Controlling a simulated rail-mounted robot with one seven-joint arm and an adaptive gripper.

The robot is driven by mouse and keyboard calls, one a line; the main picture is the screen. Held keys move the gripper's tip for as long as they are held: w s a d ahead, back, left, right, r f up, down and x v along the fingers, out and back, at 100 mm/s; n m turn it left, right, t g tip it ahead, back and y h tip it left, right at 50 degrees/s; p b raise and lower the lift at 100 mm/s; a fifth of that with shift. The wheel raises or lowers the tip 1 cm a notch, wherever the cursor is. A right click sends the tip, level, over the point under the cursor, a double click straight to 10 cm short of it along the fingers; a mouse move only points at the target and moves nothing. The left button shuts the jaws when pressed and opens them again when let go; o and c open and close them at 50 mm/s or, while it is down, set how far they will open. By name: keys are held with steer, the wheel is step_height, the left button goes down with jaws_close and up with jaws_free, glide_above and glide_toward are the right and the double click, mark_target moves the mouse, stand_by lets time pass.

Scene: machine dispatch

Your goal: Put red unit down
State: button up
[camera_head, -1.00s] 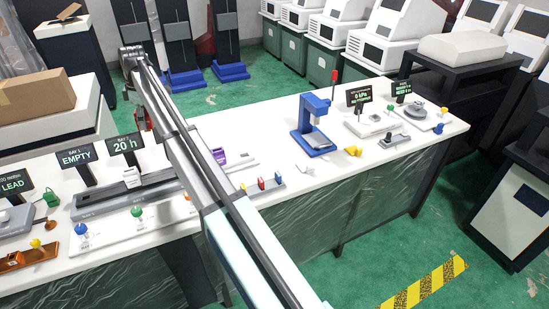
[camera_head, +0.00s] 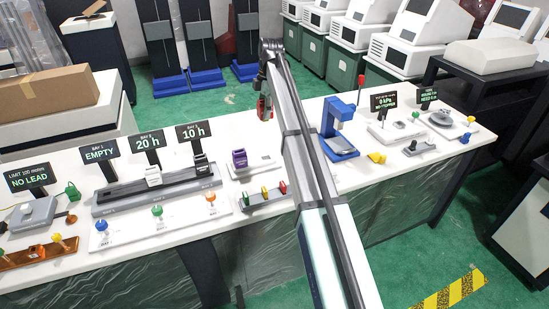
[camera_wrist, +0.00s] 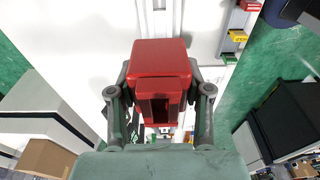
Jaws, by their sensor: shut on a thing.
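The red unit (camera_head: 264,107) hangs from my gripper (camera_head: 266,85) at the back of the long white table, apart from the tabletop. In the wrist view the red unit (camera_wrist: 159,62) sits between the two fingers of my gripper (camera_wrist: 158,92), which are shut on its sides. A rack (camera_head: 125,202) on the table carries a white unit (camera_head: 153,175) and a dark unit (camera_head: 201,163). A purple unit (camera_head: 240,159) stands on a pale base (camera_head: 262,167) to their right, just left of my arm.
Signs reading EMPTY (camera_head: 100,153), 20 h (camera_head: 149,141) and 10 h (camera_head: 193,131) stand behind the rack. A strip with red, yellow and green pieces (camera_head: 264,199) lies in front of the purple unit. A blue press (camera_head: 338,130) stands right of my arm.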

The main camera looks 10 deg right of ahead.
step_height(320, 180, down, 19)
steer(key=p, duration=0.4)
steer(key=shift+f+p, duration=0.2)
steer(key=shift+p, duration=0.2)
steer(key=shift+f, duration=0.1)
steer(key=o, duration=1.2)
steer(key=shift+o, duration=0.2)
step_height(320, 180, up, 12)
steer(key=d+b, duration=0.1)
steer(key=b, duration=0.3)
steer(key=shift+d, duration=0.2)
steer(key=shift+w, duration=0.1)
